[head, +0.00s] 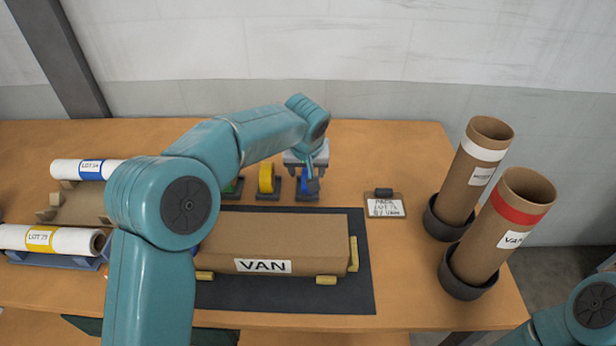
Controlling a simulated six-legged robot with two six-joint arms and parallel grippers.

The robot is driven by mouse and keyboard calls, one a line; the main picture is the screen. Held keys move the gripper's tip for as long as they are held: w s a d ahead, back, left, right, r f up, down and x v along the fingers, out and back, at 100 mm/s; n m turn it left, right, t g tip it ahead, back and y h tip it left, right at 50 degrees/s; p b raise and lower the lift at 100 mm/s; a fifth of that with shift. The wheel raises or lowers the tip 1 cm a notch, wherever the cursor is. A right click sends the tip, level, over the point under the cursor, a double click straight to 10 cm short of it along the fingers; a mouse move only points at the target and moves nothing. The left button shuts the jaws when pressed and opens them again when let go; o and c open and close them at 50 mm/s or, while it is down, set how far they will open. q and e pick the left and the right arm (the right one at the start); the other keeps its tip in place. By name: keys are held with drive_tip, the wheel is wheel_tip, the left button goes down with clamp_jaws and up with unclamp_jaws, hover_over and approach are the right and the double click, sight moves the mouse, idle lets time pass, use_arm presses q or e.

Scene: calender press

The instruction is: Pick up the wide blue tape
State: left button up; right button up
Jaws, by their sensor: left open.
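The blue tape (301,184) stands on a dark holder behind the mat, at the right end of a row of tapes. My left gripper (307,173) is open, directly over the blue tape in the head view. Its fingers partly cover the roll. I cannot tell whether they touch it. My right gripper is out of view; only part of its arm shows at the lower right.
A yellow tape (266,179) and a green tape (236,186) stand left of the blue one. A brown VAN package (290,240) lies on the dark mat (290,295). A clipboard (385,205) and two upright tubes (478,165) (500,235) are to the right.

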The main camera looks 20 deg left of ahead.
use_arm(q)
drive_tip(key=x, duration=0.3)
drive_tip(key=p+x, duration=0.1)
drive_tip(key=x, duration=0.2)
drive_tip(key=shift+w+r, duration=0.2)
drive_tip(key=shift+w, duration=0.15)
drive_tip(key=shift+s+r, duration=0.1)
drive_tip(key=shift+s, duration=0.1)
drive_tip(key=c, duration=1.1)
